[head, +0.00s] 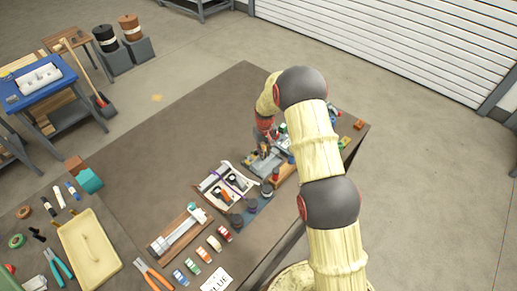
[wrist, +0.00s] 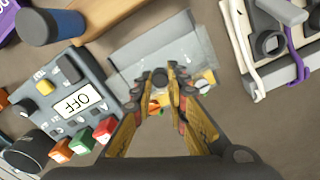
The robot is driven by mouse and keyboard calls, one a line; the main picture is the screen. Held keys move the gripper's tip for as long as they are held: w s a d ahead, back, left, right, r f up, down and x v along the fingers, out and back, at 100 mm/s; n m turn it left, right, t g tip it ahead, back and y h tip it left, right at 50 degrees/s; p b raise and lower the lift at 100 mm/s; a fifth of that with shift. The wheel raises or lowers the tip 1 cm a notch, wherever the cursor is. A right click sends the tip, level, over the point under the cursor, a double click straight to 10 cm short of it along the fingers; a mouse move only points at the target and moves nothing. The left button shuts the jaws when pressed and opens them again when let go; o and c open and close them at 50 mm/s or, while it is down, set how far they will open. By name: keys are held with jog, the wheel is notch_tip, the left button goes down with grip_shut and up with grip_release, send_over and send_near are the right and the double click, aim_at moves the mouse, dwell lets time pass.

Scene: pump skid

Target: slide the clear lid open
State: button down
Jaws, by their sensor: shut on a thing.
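The clear lid (wrist: 135,62) shows in the wrist view as a grey, see-through plate near the top middle, with a small dark round knob (wrist: 160,77) on it. My gripper (wrist: 165,80) has its two yellow-brown fingers closed around the knob. Small orange, green and yellow parts show around and between the fingers, below the lid. In the head view my gripper (head: 264,150) is low over the pump skid at the table's far right part, and my arm hides part of it. How far the lid is open cannot be told.
A grey control box (wrist: 72,100) with an OFF display and coloured buttons stands left of the lid. A white-edged tray (wrist: 248,60) with a purple strap lies to the right. Bare brown table (head: 205,135) lies left of the skid.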

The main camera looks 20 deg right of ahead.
aim_at(267, 159)
jog(key=shift+s+d, duration=0.5)
jog(key=shift+s, duration=0.25)
jog(key=c, duration=1.7)
grip_release()
jog(key=shift+c, duration=0.2)
jog(key=shift+r, duration=0.1)
notch_tip(267, 159, up, 12)
jog(key=shift+a, duration=0.15)
